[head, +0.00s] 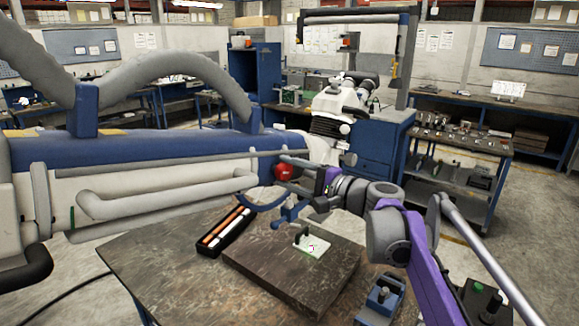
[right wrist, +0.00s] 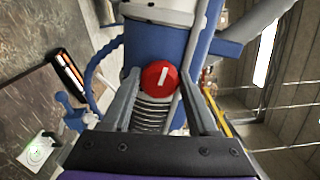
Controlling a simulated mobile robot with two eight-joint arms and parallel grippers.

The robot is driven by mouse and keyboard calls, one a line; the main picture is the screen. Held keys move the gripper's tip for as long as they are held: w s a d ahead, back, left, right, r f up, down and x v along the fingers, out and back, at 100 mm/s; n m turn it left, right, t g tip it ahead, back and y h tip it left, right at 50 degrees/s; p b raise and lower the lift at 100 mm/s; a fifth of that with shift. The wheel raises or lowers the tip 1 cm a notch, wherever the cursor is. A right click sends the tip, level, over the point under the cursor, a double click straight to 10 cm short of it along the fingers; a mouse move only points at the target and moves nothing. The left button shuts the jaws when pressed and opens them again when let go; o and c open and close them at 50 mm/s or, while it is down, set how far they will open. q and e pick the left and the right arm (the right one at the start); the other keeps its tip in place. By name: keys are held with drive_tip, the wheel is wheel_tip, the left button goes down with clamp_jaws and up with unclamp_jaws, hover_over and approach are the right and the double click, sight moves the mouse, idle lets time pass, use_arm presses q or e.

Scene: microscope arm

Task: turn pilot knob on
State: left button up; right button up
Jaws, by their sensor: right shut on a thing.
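The pilot knob is a round red knob (head: 283,173) on the end of the large blue and white machine arm (head: 150,150). In the right wrist view the red knob (right wrist: 159,78) sits between my two grey fingers, with a short white mark that stands nearly upright, tilted slightly. My right gripper (head: 298,170) comes to it from the right in the head view and is shut on the knob. A ribbed grey part (right wrist: 153,113) shows just below the knob in the wrist view. My left gripper is in neither view.
Below stands a table (head: 150,265) with a dark slab (head: 285,275), a small pale green plate (head: 313,245) and a black tray (head: 226,232) of rods. A blue hook-like part (head: 286,214) hangs near my right gripper. A white machine (head: 340,105) stands behind.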

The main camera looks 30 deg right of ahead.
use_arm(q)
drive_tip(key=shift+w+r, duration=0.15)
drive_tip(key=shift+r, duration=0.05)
use_arm(e)
drive_tip(key=shift+n, duration=1.7)
drive_tip(key=o, duration=1.4)
drive_tip(key=shift+c, duration=0.2)
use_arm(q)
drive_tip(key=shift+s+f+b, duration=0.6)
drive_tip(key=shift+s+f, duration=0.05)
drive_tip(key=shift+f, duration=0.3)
use_arm(e)
drive_tip(key=v, duration=1)
drive_tip(key=shift+s+d, duration=0.15)
drive_tip(key=shift+s, duration=0.25)
drive_tip(key=shift+f, duration=0.1)
